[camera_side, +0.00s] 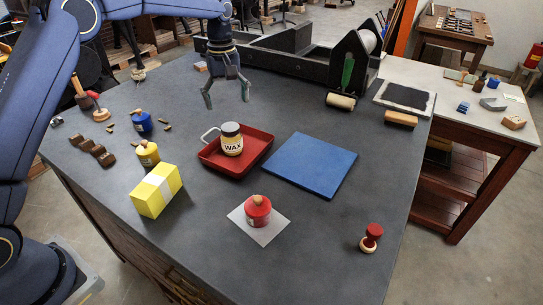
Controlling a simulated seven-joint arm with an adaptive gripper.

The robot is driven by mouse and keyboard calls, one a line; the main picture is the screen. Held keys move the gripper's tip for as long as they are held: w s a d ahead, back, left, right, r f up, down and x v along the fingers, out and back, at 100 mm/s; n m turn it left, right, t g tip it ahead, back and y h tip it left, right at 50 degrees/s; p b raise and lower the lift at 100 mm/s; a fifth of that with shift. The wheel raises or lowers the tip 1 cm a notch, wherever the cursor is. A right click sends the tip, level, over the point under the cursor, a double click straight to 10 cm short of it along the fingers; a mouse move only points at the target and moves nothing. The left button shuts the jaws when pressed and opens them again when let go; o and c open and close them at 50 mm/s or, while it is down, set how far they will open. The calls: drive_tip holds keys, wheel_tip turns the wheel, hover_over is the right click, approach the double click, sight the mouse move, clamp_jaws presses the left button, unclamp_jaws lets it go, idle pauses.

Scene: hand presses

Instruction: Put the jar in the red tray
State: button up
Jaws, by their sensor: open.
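My gripper (227,99) is open and empty. In the picture it is above the jar, with its fingers spread and apart from it. Nothing hides the jar from the front.
A blue board (312,165) lies right of the tray. A yellow box (156,190) and a yellow pot (147,154) are to its left. A red pot (258,210) stands on a white sheet in front. A large press (350,62) stands at the back. The front right tabletop is mostly clear around a red stamp (371,237).

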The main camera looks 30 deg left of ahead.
drive_tip(key=s+r+m+t, duration=0.3)
drive_tip(key=s+r+m, duration=0.2)
drive_tip(key=s+r, duration=0.95)
drive_tip(key=s+f+m+t, duration=0.1)
drive_tip(key=s+f+m, duration=0.1)
drive_tip(key=s, duration=0.7)
drive_tip(key=s+f+m+t, duration=0.1)
drive_tip(key=s+f+m, duration=0.2)
drive_tip(key=s, duration=0.6)
drive_tip(key=shift+s+d+f+m+t, duration=0.2)
drive_tip(key=shift+s+f+m+t, duration=0.1)
drive_tip(key=shift+s+m, duration=0.1)
